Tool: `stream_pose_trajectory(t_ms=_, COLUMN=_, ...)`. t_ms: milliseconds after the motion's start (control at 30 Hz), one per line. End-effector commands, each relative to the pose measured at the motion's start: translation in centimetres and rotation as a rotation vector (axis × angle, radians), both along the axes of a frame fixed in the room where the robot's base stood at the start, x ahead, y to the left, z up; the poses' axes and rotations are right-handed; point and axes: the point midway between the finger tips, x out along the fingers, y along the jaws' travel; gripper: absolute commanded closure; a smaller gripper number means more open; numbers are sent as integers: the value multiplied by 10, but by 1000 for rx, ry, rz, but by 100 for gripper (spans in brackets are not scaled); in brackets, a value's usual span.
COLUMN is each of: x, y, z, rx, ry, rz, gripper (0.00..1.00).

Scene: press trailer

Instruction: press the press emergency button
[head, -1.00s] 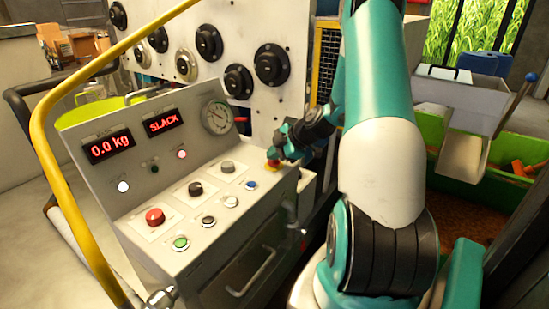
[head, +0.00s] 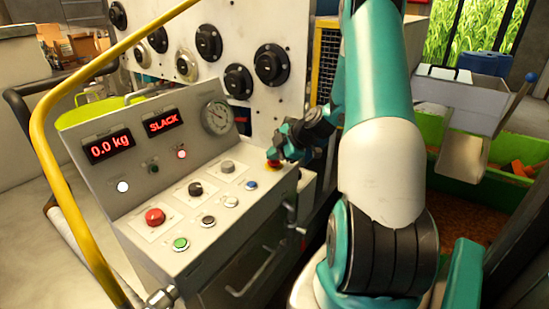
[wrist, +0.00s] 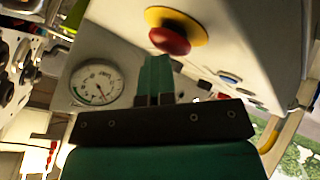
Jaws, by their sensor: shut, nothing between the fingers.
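The emergency button is a red mushroom head (wrist: 168,41) on a yellow round base (wrist: 188,23), seen near and large in the wrist view. In the head view the emergency button (head: 272,165) is small, at the right end of the sloped control panel (head: 150,195), partly hidden by my gripper (head: 276,155). In the wrist view my gripper (wrist: 155,62) is shut and empty, its green fingertips right by the edge of the red head. I cannot tell whether they touch it.
Another red button (head: 155,216) sits at the panel's left, with several knobs and small buttons between. A gauge (head: 216,117) and red displays (head: 163,123) stand behind. A yellow rail (head: 45,150) curves across the left. A green bin (head: 460,155) is at the right.

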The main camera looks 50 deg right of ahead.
Motion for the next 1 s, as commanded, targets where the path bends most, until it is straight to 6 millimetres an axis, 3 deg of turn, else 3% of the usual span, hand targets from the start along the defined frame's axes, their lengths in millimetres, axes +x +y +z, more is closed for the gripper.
stream_pose_trajectory(t_ms=33, x=-4, y=3, z=-7, rx=11, ry=19, rz=0, gripper=100)
stream_pose_trajectory(t_ms=500, x=-4, y=3, z=-19, rx=10, ry=20, rz=2, gripper=100)
stream_pose_trajectory(t_ms=1000, x=-4, y=3, z=-19, rx=11, ry=19, rz=2, gripper=100)
